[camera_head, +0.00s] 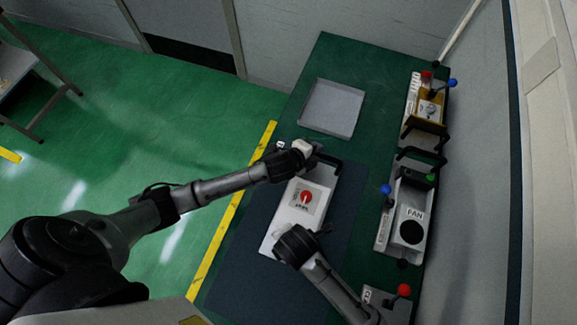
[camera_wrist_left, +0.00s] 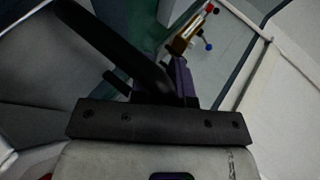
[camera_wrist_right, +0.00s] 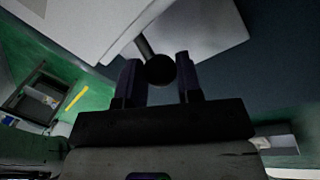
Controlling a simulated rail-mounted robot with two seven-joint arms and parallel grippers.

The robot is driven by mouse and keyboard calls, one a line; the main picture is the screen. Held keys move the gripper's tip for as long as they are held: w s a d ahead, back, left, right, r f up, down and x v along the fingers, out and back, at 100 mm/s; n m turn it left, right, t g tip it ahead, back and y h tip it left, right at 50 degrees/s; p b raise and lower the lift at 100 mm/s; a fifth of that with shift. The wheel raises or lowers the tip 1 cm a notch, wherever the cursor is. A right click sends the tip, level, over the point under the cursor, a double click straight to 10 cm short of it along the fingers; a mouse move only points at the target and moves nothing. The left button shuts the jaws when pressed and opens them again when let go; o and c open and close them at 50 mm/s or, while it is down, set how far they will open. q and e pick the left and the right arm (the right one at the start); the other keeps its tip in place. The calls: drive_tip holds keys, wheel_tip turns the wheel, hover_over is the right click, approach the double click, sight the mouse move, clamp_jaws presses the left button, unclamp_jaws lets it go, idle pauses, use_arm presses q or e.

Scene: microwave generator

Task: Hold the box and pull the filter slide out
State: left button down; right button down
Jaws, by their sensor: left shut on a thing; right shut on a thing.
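The white box (camera_head: 285,222) lies on the dark mat, with a red round knob (camera_head: 306,197) on its top. My left gripper (camera_head: 318,158) is at the box's far end, shut on the black handle (camera_wrist_left: 120,45), which crosses in front of its fingers in the left wrist view. My right gripper (camera_wrist_right: 160,75) is at the box's near right side. Its fingers are shut on a black ball knob (camera_wrist_right: 159,70) at the end of a short rod coming from the pale box side. How far the filter slide is out I cannot tell.
A grey tray (camera_head: 331,108) stands beyond the box. On the right are a unit marked FAN (camera_head: 409,225) and a yellow-brown unit (camera_head: 430,107). A red-knobbed part (camera_head: 403,290) is at the near right. The green bench is clear at the far end.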

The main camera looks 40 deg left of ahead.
use_arm(q)
drive_tip(key=shift+a+f, duration=0.15)
drive_tip(key=shift+f, duration=0.2)
use_arm(e)
drive_tip(key=s+d, duration=0.1)
drive_tip(key=s, duration=0.3)
drive_tip(key=s+d, duration=0.1)
drive_tip(key=s, duration=0.3)
drive_tip(key=s+d, duration=0.1)
drive_tip(key=s, duration=0.3)
drive_tip(key=shift+s+d+f, duration=0.1)
drive_tip(key=shift+d, duration=0.15)
drive_tip(key=shift+s, duration=0.1)
drive_tip(key=c, duration=1.1)
unclamp_jaws()
drive_tip(key=o, duration=0.3)
use_arm(q)
drive_tip(key=shift+s, duration=0.1)
use_arm(e)
drive_tip(key=r, duration=0.4)
drive_tip(key=d+r, duration=0.1)
drive_tip(key=r, duration=0.3)
drive_tip(key=d+r, duration=0.1)
drive_tip(key=r, duration=0.3)
drive_tip(key=shift+s+d, duration=0.1)
drive_tip(key=shift+s, duration=0.1)
